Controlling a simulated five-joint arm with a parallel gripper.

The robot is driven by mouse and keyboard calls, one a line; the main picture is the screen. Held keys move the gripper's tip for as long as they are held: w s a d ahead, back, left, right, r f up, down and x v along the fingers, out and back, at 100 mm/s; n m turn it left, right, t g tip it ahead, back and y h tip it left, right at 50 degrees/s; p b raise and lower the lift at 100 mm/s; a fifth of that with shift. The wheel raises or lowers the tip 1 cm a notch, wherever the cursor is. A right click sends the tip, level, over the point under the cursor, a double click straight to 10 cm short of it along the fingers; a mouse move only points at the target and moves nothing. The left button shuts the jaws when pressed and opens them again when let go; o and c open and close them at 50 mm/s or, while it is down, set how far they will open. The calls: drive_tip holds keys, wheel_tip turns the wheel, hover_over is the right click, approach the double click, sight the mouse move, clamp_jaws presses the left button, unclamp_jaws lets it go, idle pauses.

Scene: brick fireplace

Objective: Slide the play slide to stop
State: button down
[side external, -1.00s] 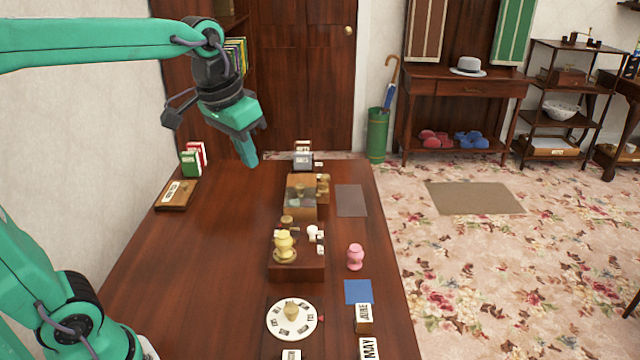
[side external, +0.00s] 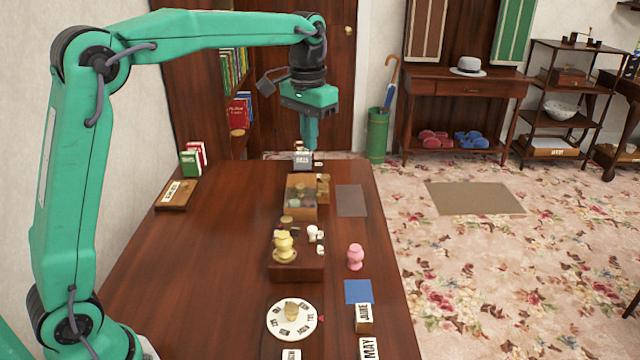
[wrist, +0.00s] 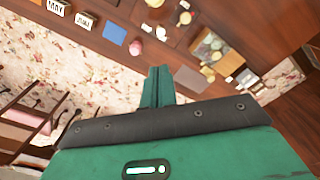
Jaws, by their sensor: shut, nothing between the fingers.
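My gripper (side external: 310,147) hangs pointing down over the far end of the wooden table, its fingers together and empty. In the side view its tip is just above or behind a small dark grey box (side external: 302,162) with a pale label too small to read. Small pale pieces lie beside that box. I cannot make out which part is the play slide or how it is set. In the wrist view the closed fingers (wrist: 156,85) point up the picture, with small pale pieces (wrist: 248,78) at the table's far end to their right.
Books (side external: 193,160) stand at left. The table's left-middle is clear.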

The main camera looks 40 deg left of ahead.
sight(312, 233)
drive_tip(key=w+f+g, duration=0.3)
drive_tip(key=w+f, duration=0.7)
drive_tip(key=f, duration=0.2)
drive_tip(key=shift+w, duration=0.15)
drive_tip(key=shift+a+f, duration=0.1)
drive_tip(key=shift+f, duration=0.15)
drive_tip(key=shift+s+f, duration=1.05)
drive_tip(key=shift+f, duration=0.5)
drive_tip(key=shift+s+f, duration=1.1)
drive_tip(key=shift+f, duration=0.5)
drive_tip(key=shift+s+f, duration=1.05)
drive_tip(key=shift+f, duration=0.5)
drive_tip(key=shift+s, duration=0.1)
